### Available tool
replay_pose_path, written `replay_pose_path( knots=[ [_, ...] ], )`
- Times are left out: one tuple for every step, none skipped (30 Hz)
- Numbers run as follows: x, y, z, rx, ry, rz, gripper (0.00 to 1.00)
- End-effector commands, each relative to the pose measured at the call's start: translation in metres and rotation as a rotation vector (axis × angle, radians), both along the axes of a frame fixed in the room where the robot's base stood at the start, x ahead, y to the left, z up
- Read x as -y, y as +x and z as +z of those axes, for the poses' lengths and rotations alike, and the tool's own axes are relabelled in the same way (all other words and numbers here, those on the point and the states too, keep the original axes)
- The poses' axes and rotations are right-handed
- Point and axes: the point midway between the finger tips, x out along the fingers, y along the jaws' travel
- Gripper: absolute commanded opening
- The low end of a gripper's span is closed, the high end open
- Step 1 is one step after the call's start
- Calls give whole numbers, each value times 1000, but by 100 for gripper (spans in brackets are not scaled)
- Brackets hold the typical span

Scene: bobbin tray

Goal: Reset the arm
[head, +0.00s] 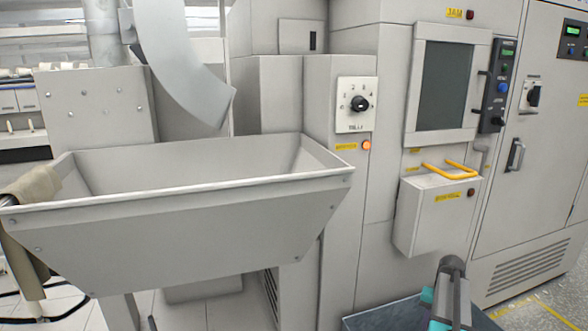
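Part of my arm (450,295), grey with teal pieces, shows at the bottom right edge, in front of the cabinets. Only a short stretch of it is visible, and the lower part is cut off by the frame. I cannot make out my gripper's fingers in this view.
A large grey hopper (190,225) fills the left, with a brown cloth (30,195) over its left rim and a curved chute (180,60) above. Cabinets stand behind, with a rotary switch (358,104) and a box (432,215) with a yellow handle (448,169). Floor shows at lower right.

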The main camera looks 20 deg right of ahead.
Motion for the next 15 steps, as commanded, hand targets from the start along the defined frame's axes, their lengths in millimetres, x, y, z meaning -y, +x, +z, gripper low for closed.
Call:
replay_pose_path(
  knots=[
    [-21,9,-4,-14,15,32,38],
    [-32,13,-8,-23,23,47,38],
    [-47,18,-14,-32,33,69,38],
    [-57,20,-18,-41,41,85,38],
    [-69,23,-23,-49,48,101,38],
    [-83,27,-28,-60,58,122,38],
    [-94,28,-33,-69,65,137,38],
    [-106,30,-37,-76,71,153,38],
    [-120,32,-43,-87,79,174,38],
    [-132,33,-47,-96,85,190,38],
    [-143,34,-51,-103,91,205,38],
    [-158,34,-57,-116,99,228,38],
    [-169,34,-60,-123,104,243,38],
    [-180,34,-64,-131,110,259,38],
    [-195,33,-70,-143,117,280,38]
  ],
)
